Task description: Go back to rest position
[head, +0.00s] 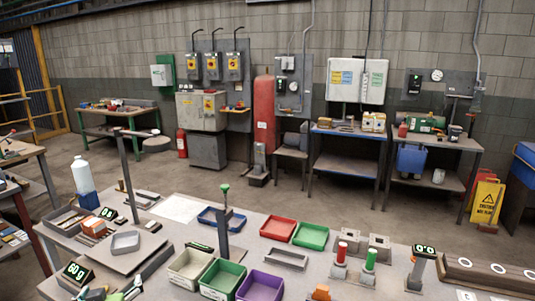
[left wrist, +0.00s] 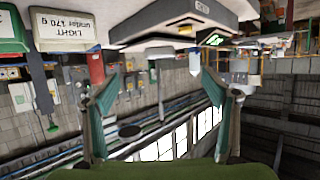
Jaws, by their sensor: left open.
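My left gripper (head: 110,293) shows at the bottom left edge of the head view, above the near left part of the workbench (head: 180,235). In the left wrist view, which looks upside down, its two teal fingers (left wrist: 158,92) are spread wide apart with nothing between them. My right gripper is in neither view. Grey hollow blocks (head: 348,239) stand on the right part of the bench, beside posts with red and green tops.
White (head: 190,268), green (head: 222,279) and purple (head: 260,287) bins stand at the bench front. Red (head: 278,228) and green (head: 311,236) trays lie behind. A display reading 60 g (head: 77,272) is close to my left gripper.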

